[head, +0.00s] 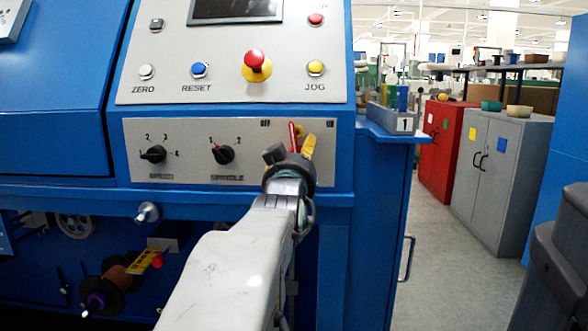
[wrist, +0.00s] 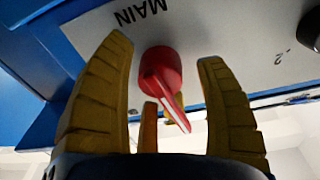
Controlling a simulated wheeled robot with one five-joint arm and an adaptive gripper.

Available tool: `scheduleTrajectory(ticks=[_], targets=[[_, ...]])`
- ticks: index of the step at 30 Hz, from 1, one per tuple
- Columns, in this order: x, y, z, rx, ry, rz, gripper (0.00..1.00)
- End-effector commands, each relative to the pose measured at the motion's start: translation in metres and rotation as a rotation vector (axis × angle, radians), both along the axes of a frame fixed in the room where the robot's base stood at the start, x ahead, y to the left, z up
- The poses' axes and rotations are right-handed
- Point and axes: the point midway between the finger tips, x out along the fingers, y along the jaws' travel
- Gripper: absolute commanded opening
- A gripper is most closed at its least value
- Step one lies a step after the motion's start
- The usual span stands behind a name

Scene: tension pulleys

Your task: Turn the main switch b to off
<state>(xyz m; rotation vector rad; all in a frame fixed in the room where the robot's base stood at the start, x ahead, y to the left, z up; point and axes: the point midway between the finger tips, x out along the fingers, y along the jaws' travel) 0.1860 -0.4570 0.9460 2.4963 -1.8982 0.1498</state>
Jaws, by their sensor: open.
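The main switch (wrist: 160,72) has a red round knob with a raised red handle, on the grey panel under upside-down MAIN lettering in the wrist view. In the head view, its red handle (head: 292,135) shows between the OFF label on the left and the ON label on the right. The handle looks roughly upright there; the gripper hides its lower part. My gripper (wrist: 164,50) is open, with one yellow finger on each side of the knob and handle. Gaps show on both sides in the wrist view. In the head view, my gripper (head: 301,142) is right at the switch.
A spindle knob (head: 224,154) and a speed knob (head: 153,154) sit left of the switch. Above are a red stop button (head: 257,62) on a yellow base and a jog button (head: 316,68). Grey cabinets (head: 495,170) stand at right, beyond open floor.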

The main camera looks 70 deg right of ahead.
Motion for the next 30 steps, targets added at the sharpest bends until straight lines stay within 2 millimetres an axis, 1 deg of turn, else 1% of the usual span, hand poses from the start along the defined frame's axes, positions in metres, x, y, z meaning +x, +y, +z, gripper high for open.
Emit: scheduleTrajectory(ticks=[5, 12, 18, 24, 30], targets=[[-0.006, 0.021, -0.001, -0.002, -0.001, 0.0, 0.65], [-0.016, 0.059, -0.004, -0.002, -0.001, 0.0, 0.65], [-0.024, 0.086, -0.007, -0.002, -0.001, 0.0, 0.65], [-0.028, 0.102, -0.008, -0.002, -0.001, 0.0, 0.65], [-0.03, 0.109, -0.009, -0.001, 0.0, 0.0, 0.65]])
